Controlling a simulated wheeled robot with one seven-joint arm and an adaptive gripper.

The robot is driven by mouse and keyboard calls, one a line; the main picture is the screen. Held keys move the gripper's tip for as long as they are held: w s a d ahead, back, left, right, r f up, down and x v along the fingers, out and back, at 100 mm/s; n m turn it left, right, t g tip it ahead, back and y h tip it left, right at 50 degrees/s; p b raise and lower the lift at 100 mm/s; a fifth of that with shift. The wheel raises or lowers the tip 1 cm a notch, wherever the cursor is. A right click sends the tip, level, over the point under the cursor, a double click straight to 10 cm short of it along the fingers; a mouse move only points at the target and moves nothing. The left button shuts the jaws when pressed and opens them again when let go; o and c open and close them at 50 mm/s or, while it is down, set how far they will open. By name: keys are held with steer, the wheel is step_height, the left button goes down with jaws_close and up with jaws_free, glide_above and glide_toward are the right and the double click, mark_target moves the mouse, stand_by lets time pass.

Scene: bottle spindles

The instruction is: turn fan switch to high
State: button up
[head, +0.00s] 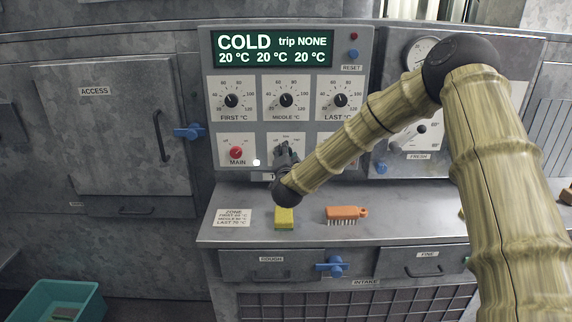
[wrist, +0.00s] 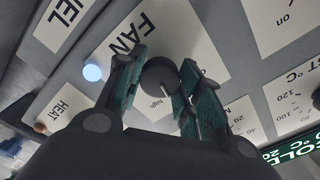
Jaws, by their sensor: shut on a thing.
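The fan switch is a dark round knob (wrist: 160,76) on a white plate marked FAN (wrist: 128,33) in the wrist view. My gripper (wrist: 164,62) has one finger on each side of the knob and is shut on it. In the head view my gripper (head: 286,153) covers most of the knob, in the lower row of the control panel (head: 374,60).
The red MAIN knob (head: 236,152) and a lit white lamp (head: 256,162) are left of the fan plate. Temperature dials (head: 286,100) sit above. A yellow block (head: 284,218) and an orange brush (head: 346,213) lie on the ledge (head: 400,228) below. The display (head: 272,49) reads COLD.

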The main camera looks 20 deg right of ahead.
steer(key=shift+f+m+b, duration=0.1)
steer(key=shift+m+b, duration=3.3)
steer(key=o, duration=1)
steer(key=shift+d, duration=0.15)
steer(key=shift+o, duration=0.2)
steer(key=shift+s, duration=0.1)
steer(key=v, duration=1.2)
